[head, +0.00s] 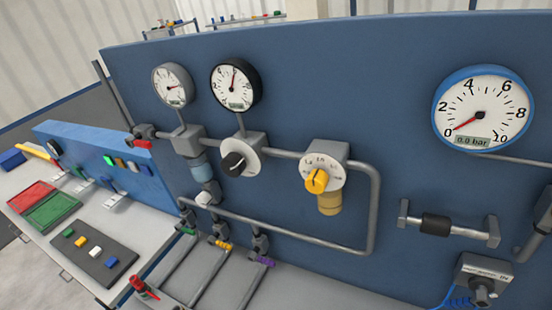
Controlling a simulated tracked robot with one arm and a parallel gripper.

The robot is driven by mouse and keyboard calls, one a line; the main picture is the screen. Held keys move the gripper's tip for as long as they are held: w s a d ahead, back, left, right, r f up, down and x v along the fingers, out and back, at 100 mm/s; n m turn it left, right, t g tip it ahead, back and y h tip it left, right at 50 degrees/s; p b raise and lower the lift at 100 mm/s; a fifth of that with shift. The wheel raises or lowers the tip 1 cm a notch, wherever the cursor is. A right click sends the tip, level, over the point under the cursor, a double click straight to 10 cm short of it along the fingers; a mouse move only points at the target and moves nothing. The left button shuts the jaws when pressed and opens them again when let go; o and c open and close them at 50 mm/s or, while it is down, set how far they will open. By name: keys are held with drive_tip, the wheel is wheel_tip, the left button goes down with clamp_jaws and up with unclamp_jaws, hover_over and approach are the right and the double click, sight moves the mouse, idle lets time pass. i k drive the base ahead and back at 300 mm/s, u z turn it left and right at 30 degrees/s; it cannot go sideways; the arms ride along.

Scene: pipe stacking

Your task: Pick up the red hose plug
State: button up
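A small red part with a dark tip (142,288) stands tilted on the pale bench at the bottom left, near the front end of a grey pipe. It may be the red hose plug, but its shape is too small to be sure. Another small red piece (142,144) sits at the left end of the horizontal pipe, below the gauges. My gripper does not show in the head view.
A blue panel (300,60) carries gauges, pipes, a black knob (233,163) and a yellow knob (317,181). Pipes with green, yellow and purple handles run down to the bench. Left are a dark tray (95,267) with coloured blocks and red and green bins.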

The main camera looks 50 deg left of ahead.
sight(140, 288)
drive_tip(key=u, duration=1.7)
drive_tip(key=k, duration=0.65)
drive_tip(key=u, duration=0.05)
drive_tip(key=i, duration=0.8)
drive_tip(key=u, duration=0.1)
